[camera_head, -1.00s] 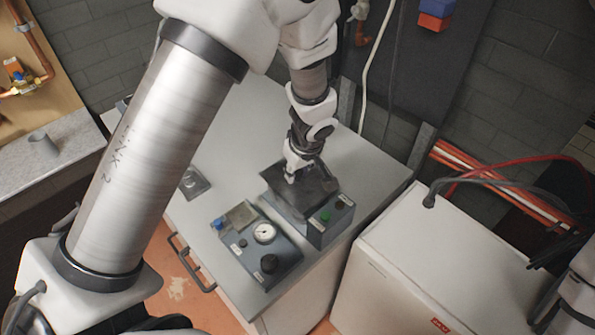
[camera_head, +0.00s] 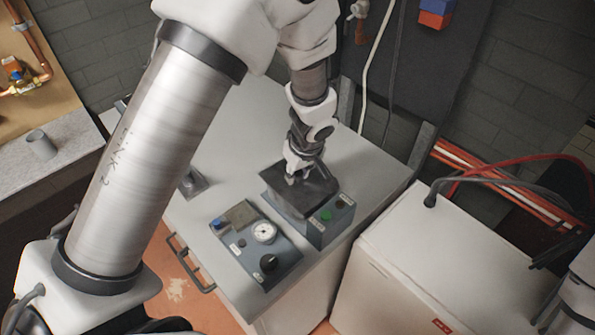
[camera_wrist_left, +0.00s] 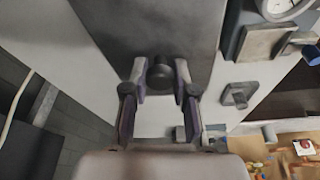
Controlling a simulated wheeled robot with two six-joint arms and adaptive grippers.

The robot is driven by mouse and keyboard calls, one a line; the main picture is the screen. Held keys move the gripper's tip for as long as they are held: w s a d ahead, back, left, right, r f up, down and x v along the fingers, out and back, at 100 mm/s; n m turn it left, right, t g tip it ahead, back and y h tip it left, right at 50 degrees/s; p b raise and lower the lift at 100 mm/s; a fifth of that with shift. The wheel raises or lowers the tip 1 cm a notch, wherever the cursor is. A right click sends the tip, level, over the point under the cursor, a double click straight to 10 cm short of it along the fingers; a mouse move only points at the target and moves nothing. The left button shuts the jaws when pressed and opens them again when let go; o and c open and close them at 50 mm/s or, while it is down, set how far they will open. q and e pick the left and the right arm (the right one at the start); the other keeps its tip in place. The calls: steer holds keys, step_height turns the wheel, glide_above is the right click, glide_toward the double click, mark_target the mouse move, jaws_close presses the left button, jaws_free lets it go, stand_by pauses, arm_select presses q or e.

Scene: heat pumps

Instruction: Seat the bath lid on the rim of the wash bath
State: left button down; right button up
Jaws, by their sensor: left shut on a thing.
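The bath lid (camera_head: 312,190) is a dark flat plate with a round knob. It lies over the wash bath (camera_head: 289,206), a grey-blue box on the cabinet top, and covers most of its opening. I cannot tell whether the lid touches the rim all round. My left gripper (camera_head: 291,179) comes down from above and is shut on the lid's knob. In the left wrist view, the two fingers (camera_wrist_left: 160,82) stand on either side of the dark knob (camera_wrist_left: 160,72), with the lid plate (camera_wrist_left: 150,25) beyond. My right gripper is not in view.
A control box with a gauge (camera_head: 264,232) stands in front of the bath, and a green button (camera_head: 325,215) sits on the bath's panel. A small grey fitting (camera_head: 192,184) lies left on the cabinet top (camera_head: 225,160). A white unit (camera_head: 430,255) with hoses stands right.

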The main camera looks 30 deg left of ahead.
mark_target(305, 190)
arm_select(q)
steer(key=shift+f+b, duration=0.35)
steer(key=shift+b, duration=0.1)
steer(key=c, duration=0.8)
jaws_free()
steer(key=shift+c, duration=0.2)
steer(key=v, duration=1.2)
